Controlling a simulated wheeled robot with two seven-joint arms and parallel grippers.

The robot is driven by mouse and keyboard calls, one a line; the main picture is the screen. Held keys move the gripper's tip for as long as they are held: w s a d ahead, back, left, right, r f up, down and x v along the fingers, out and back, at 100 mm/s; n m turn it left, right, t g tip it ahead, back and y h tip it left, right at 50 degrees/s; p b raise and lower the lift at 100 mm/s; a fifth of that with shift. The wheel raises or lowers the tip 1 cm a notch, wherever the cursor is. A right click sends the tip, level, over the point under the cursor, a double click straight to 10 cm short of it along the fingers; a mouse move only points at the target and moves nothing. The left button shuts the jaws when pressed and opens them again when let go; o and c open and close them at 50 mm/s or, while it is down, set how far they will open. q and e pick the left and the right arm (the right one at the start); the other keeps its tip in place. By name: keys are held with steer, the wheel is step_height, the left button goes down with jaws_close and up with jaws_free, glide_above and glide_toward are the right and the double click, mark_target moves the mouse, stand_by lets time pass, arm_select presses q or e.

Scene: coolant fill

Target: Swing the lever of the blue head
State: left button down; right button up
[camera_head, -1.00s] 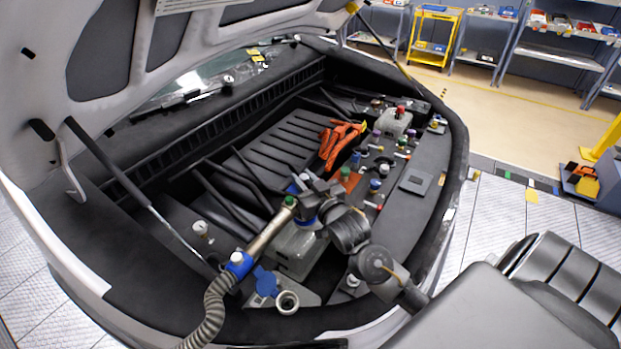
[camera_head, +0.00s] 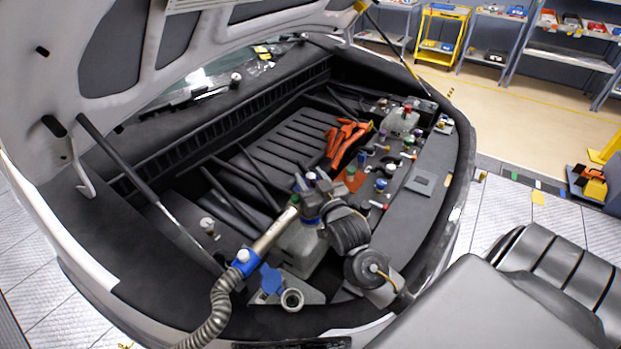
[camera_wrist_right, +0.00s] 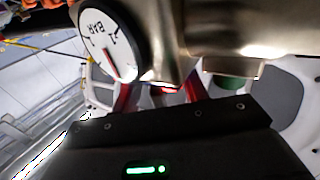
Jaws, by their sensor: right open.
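A metal filling tube (camera_head: 270,237) with a blue collar (camera_head: 243,259) and a ribbed grey hose (camera_head: 218,308) lies across the front of the open engine bay. Its upper end, with a small green part (camera_head: 295,199), meets my right gripper (camera_head: 305,184). In the right wrist view, a round BAR gauge (camera_wrist_right: 110,45) and a metal body (camera_wrist_right: 225,25) fill the top. My left gripper is out of view.
A grey container (camera_head: 298,245) stands under my right wrist. Orange cables (camera_head: 345,140) and several coloured caps lie behind. The raised hood (camera_head: 120,60) overhangs the left.

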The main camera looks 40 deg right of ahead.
steer(key=b+v, duration=0.3)
steer(key=v, duration=0.7)
steer(key=shift+s, duration=0.4)
